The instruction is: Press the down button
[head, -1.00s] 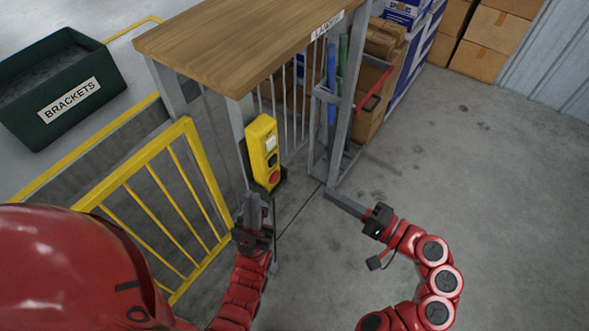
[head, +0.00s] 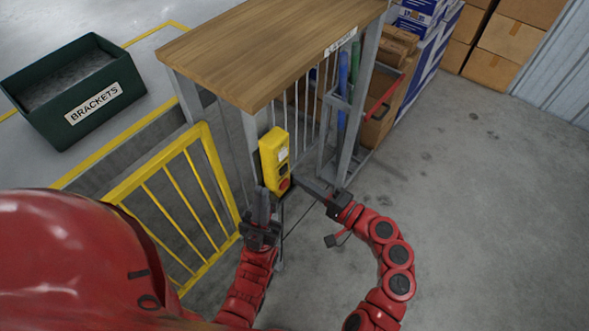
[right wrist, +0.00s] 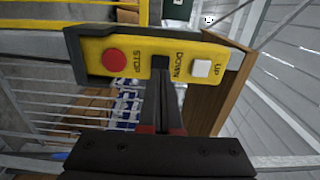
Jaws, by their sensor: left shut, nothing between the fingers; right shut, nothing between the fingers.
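The yellow control box (head: 273,158) hangs on the post under the wooden top. In the right wrist view the box (right wrist: 90,55) shows a red STOP button (right wrist: 115,61), a white UP button (right wrist: 201,68) and, between them, the black DOWN button (right wrist: 160,62). My right gripper (head: 299,182) is shut and empty, close to the lower right of the box. In the wrist view its fingertips (right wrist: 161,74) line up with the DOWN button and partly cover it; I cannot tell whether they touch. My left gripper (head: 262,190) is shut and empty, just below and left of the box.
A yellow barred gate (head: 175,200) stands left of the post. A grey rack (head: 345,120) with blue and green tubes stands right of the box. A green BRACKETS bin (head: 75,90) is at the upper left. Open floor (head: 490,220) lies at the right.

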